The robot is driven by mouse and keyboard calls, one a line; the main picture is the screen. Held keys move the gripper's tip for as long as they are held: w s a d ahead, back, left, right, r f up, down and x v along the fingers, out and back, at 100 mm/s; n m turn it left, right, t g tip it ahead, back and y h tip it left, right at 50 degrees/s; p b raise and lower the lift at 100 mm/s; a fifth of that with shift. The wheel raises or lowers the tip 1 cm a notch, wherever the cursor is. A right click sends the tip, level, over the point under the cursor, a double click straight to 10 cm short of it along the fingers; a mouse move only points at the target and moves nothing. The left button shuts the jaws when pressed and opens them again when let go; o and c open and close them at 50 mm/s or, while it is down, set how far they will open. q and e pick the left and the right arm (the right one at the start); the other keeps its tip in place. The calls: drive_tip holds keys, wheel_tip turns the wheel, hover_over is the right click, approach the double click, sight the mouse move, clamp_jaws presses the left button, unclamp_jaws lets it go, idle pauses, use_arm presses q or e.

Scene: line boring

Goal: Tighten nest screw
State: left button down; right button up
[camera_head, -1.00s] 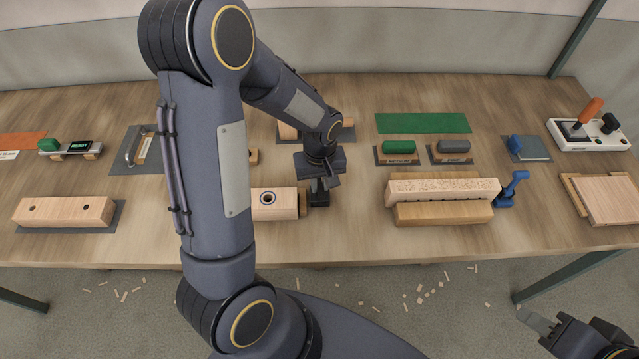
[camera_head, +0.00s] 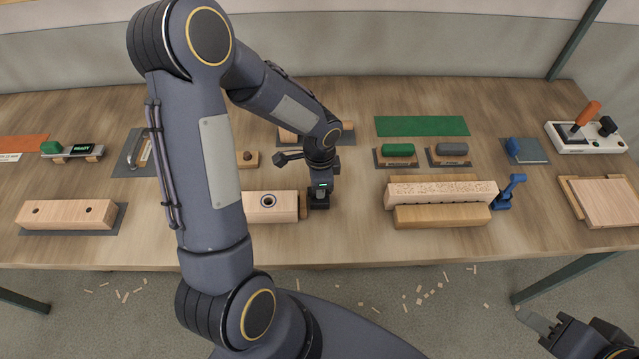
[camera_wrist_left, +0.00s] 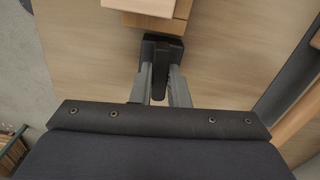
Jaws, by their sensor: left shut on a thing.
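A pale wooden block with a dark-rimmed round hole (camera_head: 267,202) lies at the front middle of the bench, with a wooden end piece (camera_head: 303,205) at its right end. My left gripper (camera_head: 320,191) is just right of that end piece, pointing down, shut on a black part (camera_head: 319,202) that appears to be the nest screw's handle. In the left wrist view the two grey fingers stand on either side of this black part (camera_wrist_left: 163,48), beside the wooden pieces (camera_wrist_left: 150,20). The screw's thread is hidden. My right gripper (camera_head: 545,325) is partly visible at the lower right; its opening is unclear.
A long pale block (camera_head: 440,193) on a wooden support stands to the right, with a blue clamp-like tool (camera_head: 510,190) at its end. Green and grey blocks (camera_head: 397,150) sit behind. Bare bench lies right of my left gripper.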

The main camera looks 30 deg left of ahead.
use_arm(q)
drive_tip(key=c, duration=1.6)
unclamp_jaws()
drive_tip(key=shift+b, duration=0.3)
drive_tip(key=shift+c, duration=0.2)
drive_tip(key=shift+o, duration=1)
wheel_tip(320, 180, up, 3)
drive_tip(key=shift+r+p, duration=0.15)
drive_tip(key=shift+p, duration=1)
wheel_tip(320, 180, up, 3)
drive_tip(key=shift+r, duration=0.35)
